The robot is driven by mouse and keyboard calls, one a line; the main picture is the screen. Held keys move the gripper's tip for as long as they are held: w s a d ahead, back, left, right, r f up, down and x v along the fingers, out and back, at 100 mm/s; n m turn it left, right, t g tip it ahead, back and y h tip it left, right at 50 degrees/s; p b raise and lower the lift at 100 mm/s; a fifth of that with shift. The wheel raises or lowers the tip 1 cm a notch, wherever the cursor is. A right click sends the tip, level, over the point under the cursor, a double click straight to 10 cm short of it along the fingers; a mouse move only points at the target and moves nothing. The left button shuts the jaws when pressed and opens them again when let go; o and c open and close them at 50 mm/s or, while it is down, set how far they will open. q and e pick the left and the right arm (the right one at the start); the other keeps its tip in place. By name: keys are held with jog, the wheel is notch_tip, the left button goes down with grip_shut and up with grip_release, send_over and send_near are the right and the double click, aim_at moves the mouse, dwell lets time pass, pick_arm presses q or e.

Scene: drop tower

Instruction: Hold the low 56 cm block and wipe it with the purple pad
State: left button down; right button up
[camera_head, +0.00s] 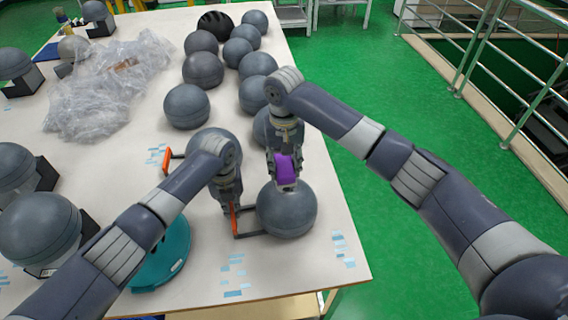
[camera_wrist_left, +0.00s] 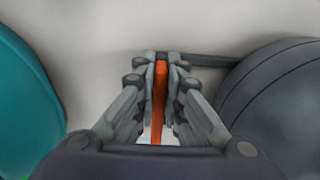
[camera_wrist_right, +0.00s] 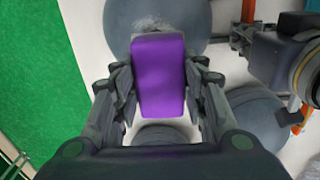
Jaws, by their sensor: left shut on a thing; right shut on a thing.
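The block is a dark grey ball (camera_head: 290,215) near the table's front right, with a black bracket and an orange handle (camera_head: 234,221) on its left. In the left wrist view the ball (camera_wrist_left: 285,100) is at the right. My left gripper (camera_head: 231,207) is shut on the orange handle (camera_wrist_left: 159,90). My right gripper (camera_head: 286,165) is shut on the purple pad (camera_head: 286,170), just above the ball's far side. In the right wrist view the pad (camera_wrist_right: 160,75) overlaps the ball (camera_wrist_right: 190,22), which has a pale smudge; I cannot tell whether they touch.
A teal round object (camera_head: 172,262) lies left of my left gripper. Another ball with an orange handle (camera_head: 166,160) stands behind my left arm. Several grey balls (camera_head: 203,70) crowd the table's right side farther back. Crumpled clear plastic (camera_head: 105,90) lies at the left.

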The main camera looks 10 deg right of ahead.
jog(key=shift+f, duration=0.85)
jog(key=shift+s+d+r, duration=0.1)
jog(key=shift+s+r, duration=0.05)
jog(key=shift+s, duration=0.95)
jog(key=shift+s+d+f, duration=0.1)
jog(key=shift+s, duration=1)
jog(key=shift+s+f, duration=0.1)
jog(key=shift+s, duration=1)
jog(key=shift+w+r, duration=0.1)
jog(key=shift+w, duration=2.2)
pick_arm(q)
jog(key=shift+r, duration=0.1)
pick_arm(e)
jog(key=shift+w+f, duration=0.2)
jog(key=shift+w, duration=0.75)
jog(key=shift+a+r, duration=0.2)
jog(key=shift+r, duration=3.35)
